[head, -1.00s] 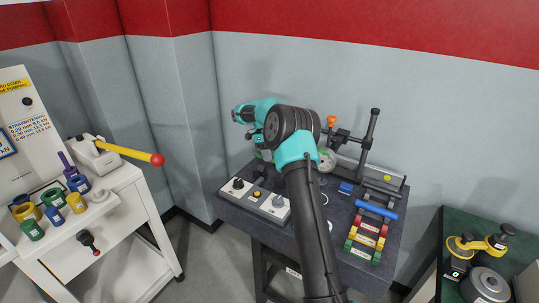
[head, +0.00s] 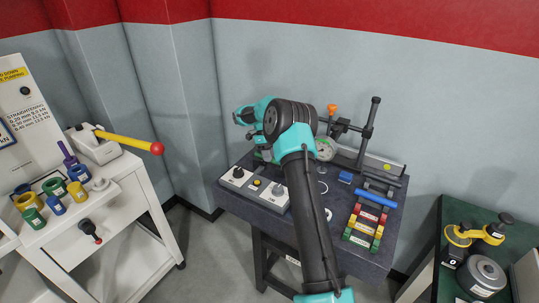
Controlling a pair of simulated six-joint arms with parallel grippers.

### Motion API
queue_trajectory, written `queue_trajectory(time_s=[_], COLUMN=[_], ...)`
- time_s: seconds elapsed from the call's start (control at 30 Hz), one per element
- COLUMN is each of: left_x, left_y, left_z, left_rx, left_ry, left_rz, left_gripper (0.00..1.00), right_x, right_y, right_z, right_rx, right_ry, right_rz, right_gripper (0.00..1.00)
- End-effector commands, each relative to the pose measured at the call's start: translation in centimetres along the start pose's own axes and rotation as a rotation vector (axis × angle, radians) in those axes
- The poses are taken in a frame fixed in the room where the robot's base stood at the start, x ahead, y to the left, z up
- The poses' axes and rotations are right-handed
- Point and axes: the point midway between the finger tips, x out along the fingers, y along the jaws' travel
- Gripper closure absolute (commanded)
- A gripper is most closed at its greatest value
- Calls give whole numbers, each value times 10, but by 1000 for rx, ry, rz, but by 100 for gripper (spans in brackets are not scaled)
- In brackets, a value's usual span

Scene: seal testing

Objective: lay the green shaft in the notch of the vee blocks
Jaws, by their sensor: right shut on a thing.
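My right arm crosses the middle of the head view, and its right gripper (head: 258,148) is over the back left of the dark table, partly hidden behind my own wrist. A small patch of green shows just below the gripper; it may be the green shaft, but its shape and the fingertips are too hidden to tell. I cannot make out the vee blocks for certain; my arm covers part of the table in front of the dial gauge (head: 325,148). My left gripper is out of view.
A blue shaft (head: 376,199) lies across the rack of red, yellow and green blocks (head: 365,222). A gauge stand (head: 368,130) rises at the back. A switch box (head: 255,188) is at the table's left. A white cart stands left, a green bench right.

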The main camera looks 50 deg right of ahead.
Motion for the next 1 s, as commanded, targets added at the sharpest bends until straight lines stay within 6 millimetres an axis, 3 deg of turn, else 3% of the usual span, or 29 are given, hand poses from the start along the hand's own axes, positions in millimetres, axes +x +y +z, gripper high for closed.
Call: queue_trajectory(time_s=[1.0], left_x=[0], left_y=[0], left_z=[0], left_rx=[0], left_ry=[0], left_rz=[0], left_gripper=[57], right_x=[9], right_y=[-3], right_z=[4], right_rx=[0], right_ry=[1], right_rz=[0], right_gripper=[100])
